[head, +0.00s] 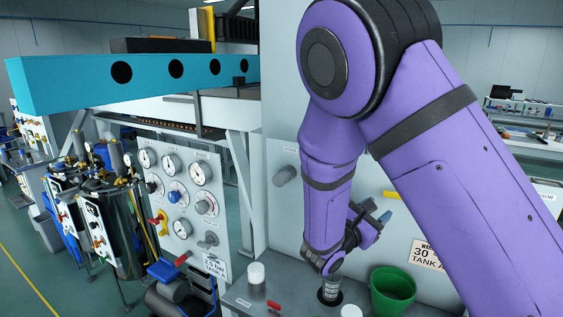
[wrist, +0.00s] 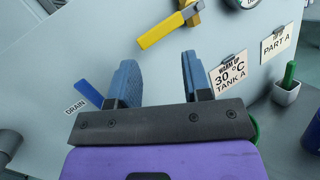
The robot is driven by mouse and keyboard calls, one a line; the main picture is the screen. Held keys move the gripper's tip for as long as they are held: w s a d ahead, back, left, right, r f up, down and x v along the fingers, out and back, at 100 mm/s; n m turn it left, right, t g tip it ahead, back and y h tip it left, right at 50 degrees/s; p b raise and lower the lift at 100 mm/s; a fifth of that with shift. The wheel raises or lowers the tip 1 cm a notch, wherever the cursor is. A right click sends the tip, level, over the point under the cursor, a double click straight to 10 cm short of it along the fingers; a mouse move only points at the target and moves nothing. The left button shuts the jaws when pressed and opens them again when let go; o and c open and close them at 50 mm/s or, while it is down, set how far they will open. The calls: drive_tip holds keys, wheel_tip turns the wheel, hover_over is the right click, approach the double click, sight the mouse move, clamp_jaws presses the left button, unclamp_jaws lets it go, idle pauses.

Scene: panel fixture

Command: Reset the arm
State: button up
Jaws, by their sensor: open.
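My purple arm reaches down in front of the grey panel (head: 285,225) in the head view. My gripper (head: 378,226) is beside the panel, partly hidden by its own wrist. In the wrist view my gripper (wrist: 156,80) has its two blue fingers well apart with nothing between them. A yellow handle (wrist: 170,28) on the panel lies above the fingertips, apart from them. A blue handle (wrist: 89,93) by the DRAIN label is left of the left finger. The yellow handle also shows in the head view (head: 391,195).
A "30 °C TANK A" card (wrist: 231,76) is right of the fingers. A gauge panel (head: 188,200) stands left.

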drive_tip(key=s+d+r+m+g+y, duration=0.3)
drive_tip(key=s+d+r+m+g, duration=0.1)
drive_tip(key=s+d+m+g, duration=0.25)
drive_tip(key=s+d+r+m+g+y, duration=0.3)
drive_tip(key=s+d+m+g+y, duration=0.1)
drive_tip(key=s+d+m+g, duration=0.3)
drive_tip(key=s+a+r+m+t+y, duration=0.3)
drive_tip(key=s+r+m+y, duration=0.1)
drive_tip(key=s, duration=0.3)
drive_tip(key=s+a+r+m+t+y, duration=0.4)
drive_tip(key=s+r+y, duration=0.1)
drive_tip(key=s, duration=0.3)
drive_tip(key=shift+r+y, duration=0.25)
drive_tip(key=shift+y, duration=0.05)
idle(1.9)
